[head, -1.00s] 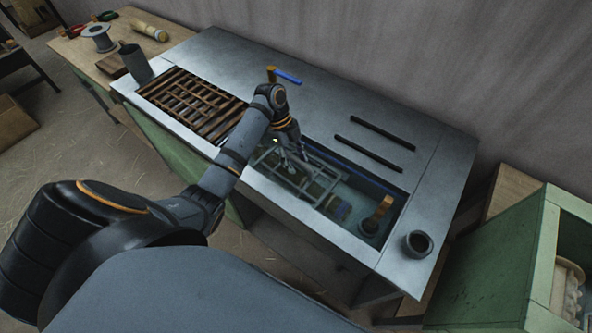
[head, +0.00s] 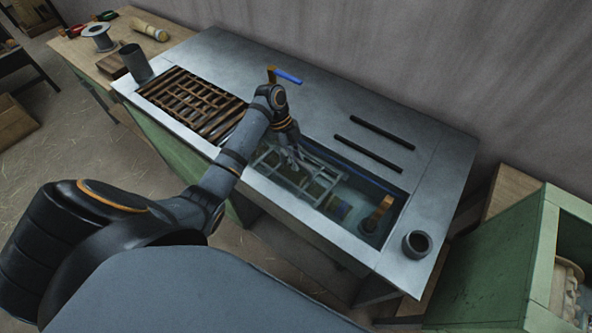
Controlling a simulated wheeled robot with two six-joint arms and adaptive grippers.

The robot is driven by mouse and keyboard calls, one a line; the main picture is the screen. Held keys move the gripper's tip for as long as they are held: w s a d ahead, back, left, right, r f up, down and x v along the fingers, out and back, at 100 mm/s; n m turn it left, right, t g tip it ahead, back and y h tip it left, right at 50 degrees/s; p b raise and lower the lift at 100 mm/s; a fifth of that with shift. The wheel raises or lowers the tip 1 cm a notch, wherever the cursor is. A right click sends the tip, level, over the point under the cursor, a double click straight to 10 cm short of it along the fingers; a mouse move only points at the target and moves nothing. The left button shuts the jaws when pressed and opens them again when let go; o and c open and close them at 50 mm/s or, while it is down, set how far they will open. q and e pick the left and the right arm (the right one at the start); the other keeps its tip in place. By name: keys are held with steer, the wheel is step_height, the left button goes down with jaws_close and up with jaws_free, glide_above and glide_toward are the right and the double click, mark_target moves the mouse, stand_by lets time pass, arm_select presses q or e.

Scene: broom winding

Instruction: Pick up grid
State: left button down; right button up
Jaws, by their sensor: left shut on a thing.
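A grey metal grid (head: 318,187) lies in the open water-filled basin (head: 352,200) of the metal-topped bench. My left gripper (head: 298,160) reaches down over the grid's left part and is shut on the grid. Its fingers are small and partly merge with the grey bars. A second grid of brown slats (head: 192,103) lies over the bench's left opening, apart from the gripper. My right gripper is not in view.
A blue-handled tap (head: 287,76) stands behind my left wrist. Two black bars (head: 374,130) lie behind the basin. A brown upright piece (head: 378,214) stands at the basin's right end, and a dark cup (head: 416,244) at the bench's right corner.

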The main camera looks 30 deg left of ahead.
mark_target(296, 158)
arm_select(q)
steer(key=shift+r, duration=0.1)
steer(key=shift+w+r, duration=0.1)
steer(key=shift+r, duration=0.3)
step_height(296, 158, up, 4)
steer(key=shift+f, duration=0.2)
step_height(296, 158, up, 5)
steer(key=p, duration=0.3)
steer(key=shift+r, duration=0.2)
steer(key=shift+r+p, duration=0.35)
steer(key=shift+p, duration=0.25)
steer(key=shift+f, duration=0.1)
